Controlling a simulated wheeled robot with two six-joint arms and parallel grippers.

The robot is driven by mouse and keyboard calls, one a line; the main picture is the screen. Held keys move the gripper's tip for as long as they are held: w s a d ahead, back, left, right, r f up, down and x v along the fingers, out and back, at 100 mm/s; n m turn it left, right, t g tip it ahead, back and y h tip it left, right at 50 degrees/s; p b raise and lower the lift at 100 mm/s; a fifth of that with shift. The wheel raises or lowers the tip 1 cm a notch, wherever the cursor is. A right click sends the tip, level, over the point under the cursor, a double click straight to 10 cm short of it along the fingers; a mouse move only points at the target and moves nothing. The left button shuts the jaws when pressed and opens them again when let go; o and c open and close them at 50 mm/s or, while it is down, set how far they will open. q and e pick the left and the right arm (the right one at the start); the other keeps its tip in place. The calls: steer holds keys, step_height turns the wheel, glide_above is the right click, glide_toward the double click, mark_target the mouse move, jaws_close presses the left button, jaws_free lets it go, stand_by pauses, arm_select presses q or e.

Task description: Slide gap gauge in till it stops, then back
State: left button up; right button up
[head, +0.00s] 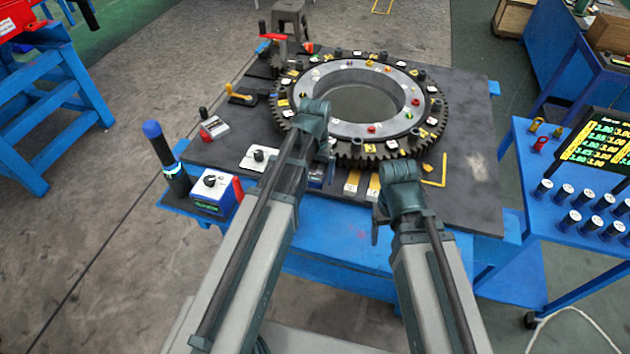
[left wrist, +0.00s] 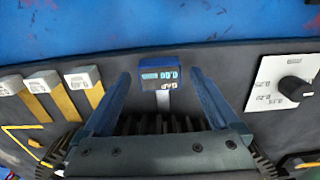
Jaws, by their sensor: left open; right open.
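The gap gauge, a small blue box with a lit display (left wrist: 162,78), stands in the left wrist view with a pale strip marked GAP running from it toward the gear teeth. Whether the strip sits in a gap is hidden. In the head view part of its blue body (head: 316,180) shows beside my left gripper (head: 322,150). My left gripper is open, its two blue fingers on either side of the gauge, with space visible on both sides. The large toothed ring (head: 335,75) lies on the dark table. My right gripper (head: 382,222) is open and empty at the table's front edge.
A white plate with a black dial (left wrist: 293,90) lies right of the gauge in the wrist view. Several grey blocks on yellow strips (left wrist: 80,78) lie left. A blue box with a knob (head: 212,190) and a dark post (head: 167,155) stand at the table's left corner.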

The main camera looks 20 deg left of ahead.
mark_target(320, 171)
arm_select(q)
steer(key=shift+f, duration=0.1)
arm_select(e)
steer(key=shift+f, duration=0.1)
arm_select(q)
steer(key=c, duration=1.4)
steer(key=w, duration=0.5)
arm_select(e)
steer(key=shift+s, duration=0.1)
arm_select(q)
steer(key=o, duration=1.4)
steer(key=shift+w, duration=0.15)
